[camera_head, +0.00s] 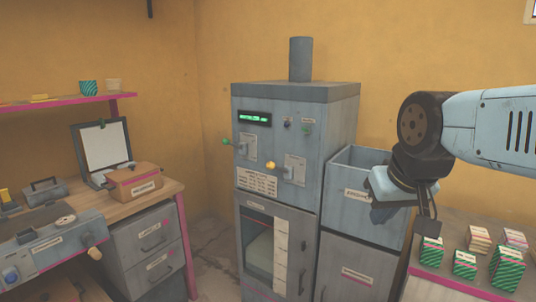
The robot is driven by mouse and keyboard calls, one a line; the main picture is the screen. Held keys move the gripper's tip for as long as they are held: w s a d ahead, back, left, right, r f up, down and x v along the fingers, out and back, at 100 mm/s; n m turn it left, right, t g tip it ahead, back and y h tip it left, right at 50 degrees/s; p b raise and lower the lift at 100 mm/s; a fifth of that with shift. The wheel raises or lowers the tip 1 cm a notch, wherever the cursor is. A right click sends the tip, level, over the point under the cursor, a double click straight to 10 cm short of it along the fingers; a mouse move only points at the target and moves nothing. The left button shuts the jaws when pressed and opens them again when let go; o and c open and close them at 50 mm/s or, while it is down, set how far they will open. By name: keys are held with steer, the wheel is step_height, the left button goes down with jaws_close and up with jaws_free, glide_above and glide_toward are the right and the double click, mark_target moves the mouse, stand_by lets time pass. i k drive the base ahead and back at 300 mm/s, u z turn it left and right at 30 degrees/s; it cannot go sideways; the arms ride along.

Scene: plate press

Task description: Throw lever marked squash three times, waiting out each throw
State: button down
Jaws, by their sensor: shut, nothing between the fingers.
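A tall grey press cabinet (296,142) stands in the middle of the view. Two small levers show on its upper front: one with a green knob (227,142) that sticks out to the left, and one with a yellow knob (270,165). Their labels are too small to read, so I cannot tell which is marked squash. A lit green display (254,119) sits above them. My gripper (428,228) is shut and empty. It appears to the right of the press, well apart from both levers.
An open grey bin (367,208) stands right of the press. Several striped boxes (465,263) stand on the table at lower right. A wooden workbench (156,193) with a brown box (134,182) is at left. A window door (266,250) is below the levers.

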mark_target(270, 165)
steer(key=z, duration=0.1)
steer(key=i, duration=1)
steer(key=u, duration=0.1)
